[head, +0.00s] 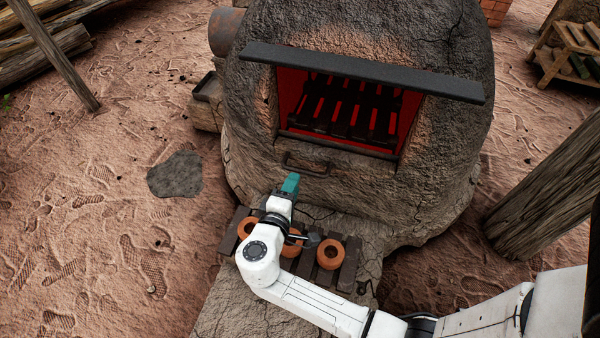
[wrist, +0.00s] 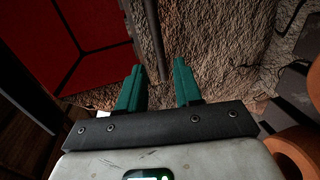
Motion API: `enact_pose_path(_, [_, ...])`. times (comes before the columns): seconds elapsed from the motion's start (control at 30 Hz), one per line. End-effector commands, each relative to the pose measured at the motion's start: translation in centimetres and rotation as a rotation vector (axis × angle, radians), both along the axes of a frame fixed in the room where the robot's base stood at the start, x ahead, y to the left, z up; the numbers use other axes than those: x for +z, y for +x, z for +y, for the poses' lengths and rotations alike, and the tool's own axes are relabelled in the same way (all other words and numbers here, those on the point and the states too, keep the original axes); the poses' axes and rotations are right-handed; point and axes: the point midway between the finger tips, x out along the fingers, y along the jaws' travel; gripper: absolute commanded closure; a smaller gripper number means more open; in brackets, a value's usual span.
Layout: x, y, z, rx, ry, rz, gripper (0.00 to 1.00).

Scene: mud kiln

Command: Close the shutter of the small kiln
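The small kiln (head: 440,140) is a rough grey mud dome. Its front opening (head: 350,105) shows a red inside and a dark slatted rack. A long dark slab (head: 360,71) juts out along the top of the opening; it looks like the shutter, raised. A dark handle (head: 305,165) sits just below the opening's sill. My gripper (head: 290,183) is low in front of the kiln, a little below and left of this handle. The red inside (wrist: 75,45) shows at the upper left there.
Below my gripper, a slatted wooden rack (head: 348,262) on the kiln's ledge holds terracotta rings (head: 330,253), close to my arm. A wooden post (head: 545,190) stands at the right. A small dark tray (head: 208,88) is left of the kiln. The sandy ground at left is open.

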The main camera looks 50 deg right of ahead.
Motion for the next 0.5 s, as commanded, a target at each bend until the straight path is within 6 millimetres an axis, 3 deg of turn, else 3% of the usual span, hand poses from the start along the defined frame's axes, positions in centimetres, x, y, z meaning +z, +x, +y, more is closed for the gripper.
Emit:
enact_pose_path(0.2, [-1.1, 1.3, -3.8, -0.005, 0.000, 0.000, 0.66])
enact_pose_path(0.5, [-1.5, 2.3, -6.3, 0.000, 0.001, 0.000, 0.66])
